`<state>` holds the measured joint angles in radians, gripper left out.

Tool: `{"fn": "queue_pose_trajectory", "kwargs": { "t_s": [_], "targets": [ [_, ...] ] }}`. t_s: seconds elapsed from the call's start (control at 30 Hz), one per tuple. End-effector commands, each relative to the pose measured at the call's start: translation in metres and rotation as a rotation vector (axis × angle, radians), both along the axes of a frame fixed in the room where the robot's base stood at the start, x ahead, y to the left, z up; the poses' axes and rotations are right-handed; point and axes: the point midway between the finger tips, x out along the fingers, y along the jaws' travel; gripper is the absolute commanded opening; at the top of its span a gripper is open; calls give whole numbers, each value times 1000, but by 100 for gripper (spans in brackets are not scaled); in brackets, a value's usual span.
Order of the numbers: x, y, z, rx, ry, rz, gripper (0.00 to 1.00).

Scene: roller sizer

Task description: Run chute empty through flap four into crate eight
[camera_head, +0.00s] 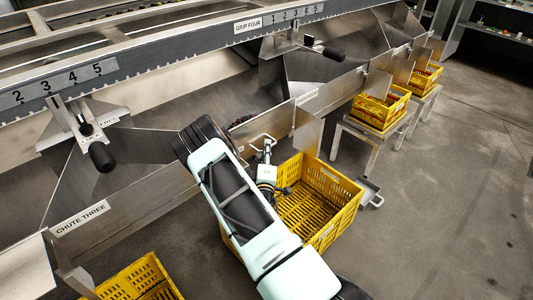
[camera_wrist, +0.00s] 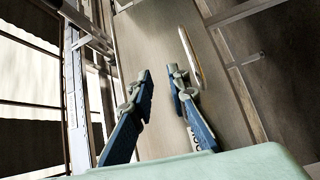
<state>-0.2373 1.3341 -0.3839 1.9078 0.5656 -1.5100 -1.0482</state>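In the head view my gripper (camera_head: 267,146) is at the front of the middle chute (camera_head: 225,155), close to a thin bar handle (camera_head: 255,137) there. In the wrist view my gripper (camera_wrist: 160,74) has its two blue-grey fingers apart with nothing between them. A pale bar handle (camera_wrist: 191,57) stands on the steel plate (camera_wrist: 150,38) just right of the right fingertip; contact cannot be told. My arm hides part of the chute and crate.
A rail (camera_head: 170,52) with numbered scales and black-knobbed levers (camera_head: 102,157) runs above the chutes. The left chute's label (camera_head: 81,217) reads CHUTE THREE. Other yellow crates stand lower left (camera_head: 140,280) and on stands at right (camera_head: 380,108).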

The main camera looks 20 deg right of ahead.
Motion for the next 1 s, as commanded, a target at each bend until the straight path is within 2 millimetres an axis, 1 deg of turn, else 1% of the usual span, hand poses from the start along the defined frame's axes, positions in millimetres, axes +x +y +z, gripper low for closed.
{"fn": "queue_pose_trajectory", "kwargs": {
  "t_s": [0.03,0.1,0.23,0.3,0.37,0.47,0.53,0.8,1.0],
  "targets": [
    [-12,3,-23,-14,-2,-2,16],
    [-24,7,-38,-30,-14,-7,16],
    [-39,11,-54,-52,-29,-12,16],
    [-42,12,-57,-58,-34,-13,16],
    [-41,11,-58,-59,-36,-15,16],
    [-31,6,-56,-59,-39,-15,16],
    [-21,0,-54,-60,-39,-16,16],
    [25,-21,-48,-58,-38,-15,16],
    [47,-31,-45,-58,-35,-14,16]
  ]
}}
